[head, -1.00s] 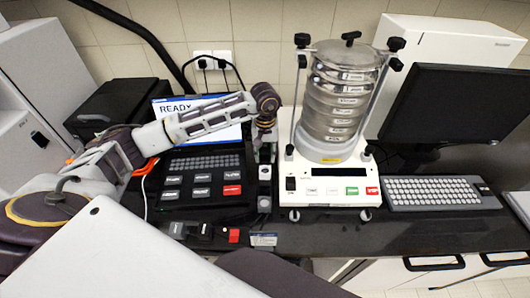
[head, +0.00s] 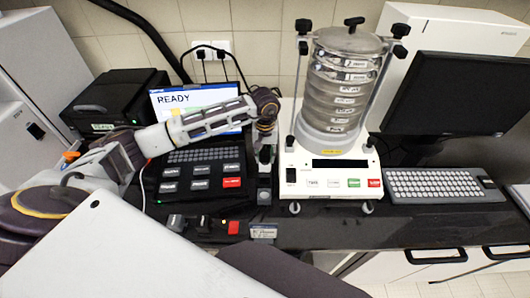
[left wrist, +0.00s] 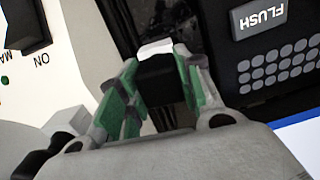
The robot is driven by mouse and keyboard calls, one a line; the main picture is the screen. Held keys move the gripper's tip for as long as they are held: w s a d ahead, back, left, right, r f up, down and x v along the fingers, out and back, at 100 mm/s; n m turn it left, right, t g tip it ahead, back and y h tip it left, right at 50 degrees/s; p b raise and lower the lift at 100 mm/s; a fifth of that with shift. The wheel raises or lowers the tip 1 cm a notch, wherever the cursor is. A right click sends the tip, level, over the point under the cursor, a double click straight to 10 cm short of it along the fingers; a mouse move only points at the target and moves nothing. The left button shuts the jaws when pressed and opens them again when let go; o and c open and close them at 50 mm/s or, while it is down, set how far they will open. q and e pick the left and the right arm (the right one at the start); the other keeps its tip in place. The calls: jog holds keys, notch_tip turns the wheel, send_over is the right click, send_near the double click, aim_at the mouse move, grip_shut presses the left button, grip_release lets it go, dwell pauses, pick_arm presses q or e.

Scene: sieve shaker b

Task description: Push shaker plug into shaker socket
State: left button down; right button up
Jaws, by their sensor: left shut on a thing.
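My left gripper (head: 266,140) points down between the control panel and the sieve shaker (head: 332,175). In the left wrist view its green-padded fingers (left wrist: 158,92) are shut on a black block with a pale end, which looks like the shaker plug (left wrist: 157,76). In the head view the gripper hides most of the plug. Just below the gripper a narrow dark and pale strip (head: 264,190) stands beside the shaker's base; I cannot tell whether it is the shaker socket or whether the plug touches it. My right gripper is not in view.
The control panel (head: 200,178) and a READY screen (head: 185,98) are left of the gripper. Wall outlets (head: 211,50) with black cables are behind. A keyboard (head: 435,186) and monitor (head: 455,95) are at right.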

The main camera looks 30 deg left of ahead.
pick_arm(q)
jog(key=shift+f, duration=0.15)
dwell(0.8)
jog(key=shift+b, duration=0.4)
dwell(0.5)
jog(key=shift+b, duration=0.3)
dwell(0.6)
jog(key=shift+b, duration=0.35)
dwell(0.8)
jog(key=shift+w+f+b, duration=0.1)
jog(key=shift+f+b, duration=0.35)
dwell(0.5)
